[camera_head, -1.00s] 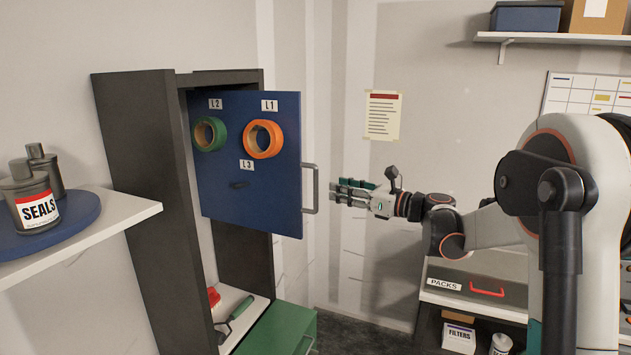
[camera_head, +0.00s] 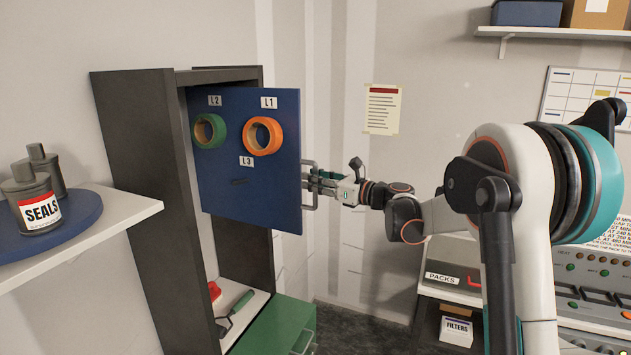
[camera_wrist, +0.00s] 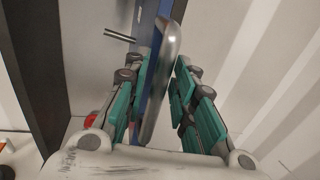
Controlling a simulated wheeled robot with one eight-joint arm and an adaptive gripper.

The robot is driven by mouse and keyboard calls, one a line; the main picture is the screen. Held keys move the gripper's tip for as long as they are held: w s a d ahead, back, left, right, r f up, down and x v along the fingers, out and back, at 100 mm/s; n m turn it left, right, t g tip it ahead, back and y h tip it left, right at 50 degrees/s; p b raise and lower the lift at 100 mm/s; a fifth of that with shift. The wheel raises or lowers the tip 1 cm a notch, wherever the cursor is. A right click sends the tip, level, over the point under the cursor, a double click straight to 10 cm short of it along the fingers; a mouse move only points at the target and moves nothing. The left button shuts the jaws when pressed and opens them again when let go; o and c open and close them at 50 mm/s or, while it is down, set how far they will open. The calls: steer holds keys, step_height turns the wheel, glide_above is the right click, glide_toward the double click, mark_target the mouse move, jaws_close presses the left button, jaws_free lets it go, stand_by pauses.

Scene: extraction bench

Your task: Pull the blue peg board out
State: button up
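The blue peg board (camera_head: 220,175) stands upright, part of it inside the dark cabinet (camera_head: 150,190) and part out of its front. An orange roll (camera_head: 263,135) hangs by label L1 and a green roll (camera_head: 209,131) by L2. The peg under L3 (camera_head: 239,182) is bare. A grey bar handle (camera_head: 311,187) is on the board's right edge. My gripper (camera_head: 318,182) is at this handle. In the wrist view, the handle (camera_wrist: 165,75) lies between my open teal-padded fingers, with a gap at the right finger. Contact at the left finger is unclear.
A green drawer (camera_head: 275,330) juts out below the board. A white shelf (camera_head: 110,225) with a SEALS can (camera_head: 37,205) is at the left. A PACKS drawer unit (camera_head: 440,290) and a control panel (camera_head: 590,285) are at the right.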

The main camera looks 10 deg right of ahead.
jaws_close()
steer(key=shift+s+d, duration=0.2)
steer(key=shift+d, duration=0.05)
steer(key=w+d+b+v, duration=0.2)
steer(key=b+v, duration=0.1)
steer(key=v, duration=1.1)
steer(key=w+d+b+v, duration=0.2)
steer(key=b+v, duration=0.1)
steer(key=v, duration=1.2)
steer(key=shift+d+f, duration=0.1)
steer(key=shift+f, duration=0.05)
